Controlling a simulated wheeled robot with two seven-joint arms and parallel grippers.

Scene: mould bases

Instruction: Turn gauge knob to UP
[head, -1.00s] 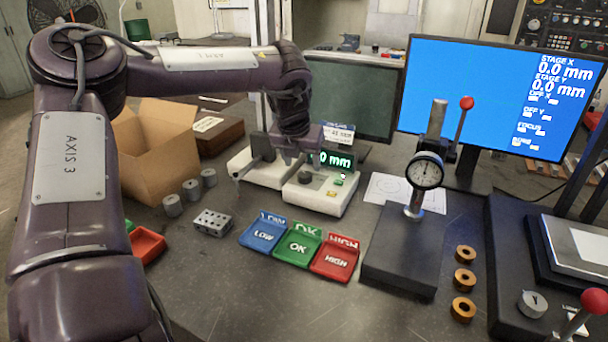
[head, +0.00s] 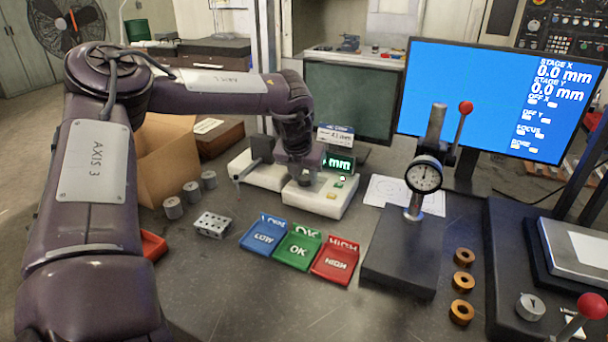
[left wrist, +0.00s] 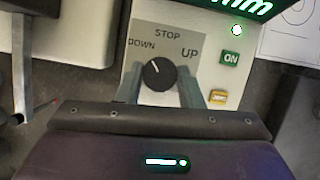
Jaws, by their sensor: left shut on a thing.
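The black gauge knob (left wrist: 158,73) shows in the left wrist view on a grey panel (left wrist: 193,38) marked DOWN, STOP and UP. Its white pointer line leans up and left, between the DOWN and STOP words. My left gripper (left wrist: 160,88) is shut on the knob, one finger on each side of it. In the head view my left gripper (head: 300,175) reaches down over the white gauge unit (head: 318,201) and hides the knob. The unit's green display (head: 338,164) shows "mm", its digits covered by my gripper. My right gripper is not in view.
Blue LOW (head: 264,238), green OK (head: 297,250) and red HIGH (head: 335,265) trays lie in front of the unit. A dial gauge stand (head: 400,255) is to their right. A cardboard box (head: 165,160) stands behind my left arm. A green ON button (left wrist: 230,58) is beside the knob panel.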

